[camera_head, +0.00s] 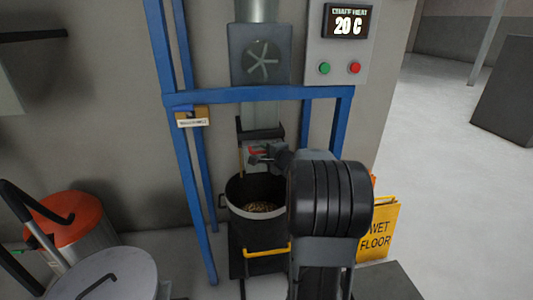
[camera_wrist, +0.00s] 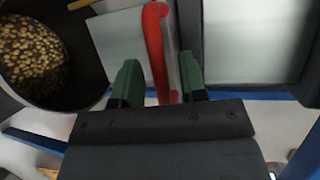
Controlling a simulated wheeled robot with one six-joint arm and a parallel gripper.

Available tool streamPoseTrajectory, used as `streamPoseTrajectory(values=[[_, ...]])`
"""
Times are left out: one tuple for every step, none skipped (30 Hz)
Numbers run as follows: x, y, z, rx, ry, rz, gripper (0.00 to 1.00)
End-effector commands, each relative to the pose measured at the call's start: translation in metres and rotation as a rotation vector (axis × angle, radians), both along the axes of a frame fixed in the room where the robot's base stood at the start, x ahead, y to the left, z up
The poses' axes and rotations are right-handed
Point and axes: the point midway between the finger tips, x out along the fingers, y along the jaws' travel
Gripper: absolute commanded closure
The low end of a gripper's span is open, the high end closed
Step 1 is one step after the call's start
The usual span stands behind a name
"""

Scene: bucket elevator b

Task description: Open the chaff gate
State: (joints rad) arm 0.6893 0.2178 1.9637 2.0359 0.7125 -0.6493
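A red handle (camera_wrist: 155,50), likely the chaff gate's, stands on a pale grey plate in the wrist view. In the head view the red piece (camera_head: 257,151) sits on the pale chute above a black bucket (camera_head: 236,212). My gripper (camera_wrist: 160,84) has its two green fingers apart, with the lower end of the red handle between them. A gap shows beside the left finger; contact on the right side is unclear. In the head view my gripper (camera_head: 266,157) is at the red piece, partly hidden by my arm. Whether the gate is open cannot be told.
The bucket holds brown beans (camera_wrist: 32,55). A blue frame (camera_head: 250,95) surrounds the chute, with a fan housing (camera_head: 262,60) above. A panel (camera_head: 338,45) reads 20 C. A yellow wet floor sign (camera_head: 380,228) stands right; an orange-topped bin (camera_head: 70,220) stands left.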

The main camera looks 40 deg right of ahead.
Motion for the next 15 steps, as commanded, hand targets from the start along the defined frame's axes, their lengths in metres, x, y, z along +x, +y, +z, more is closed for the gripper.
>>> streamPoseTrajectory(values=[[0.0028,0.0003,-0.0007,0.000,0.000,0.001,0.61],[0.0039,0.0003,-0.0007,-0.001,0.000,0.001,0.61],[0.0050,0.0003,-0.0007,-0.001,-0.001,0.001,0.61],[0.0055,0.0003,-0.0007,-0.001,-0.001,0.001,0.61],[0.0058,0.0003,-0.0008,-0.001,-0.001,0.001,0.61],[0.0061,0.0003,-0.0008,-0.001,-0.001,0.001,0.61],[0.0062,0.0003,-0.0009,-0.001,-0.001,0.001,0.61],[0.0062,0.0003,-0.0009,-0.001,-0.001,0.001,0.61],[0.0061,0.0003,-0.0008,-0.001,-0.001,0.001,0.61],[0.0061,0.0003,-0.0008,-0.001,-0.001,0.001,0.61],[0.0060,0.0002,-0.0008,-0.001,-0.001,0.001,0.61],[0.0060,0.0002,-0.0008,-0.001,-0.001,0.001,0.61],[0.0060,0.0002,-0.0008,-0.001,-0.001,0.001,0.63],[0.0059,0.0002,-0.0008,-0.001,-0.001,0.001,0.66],[0.0059,0.0002,-0.0009,-0.001,-0.001,0.001,0.70]])
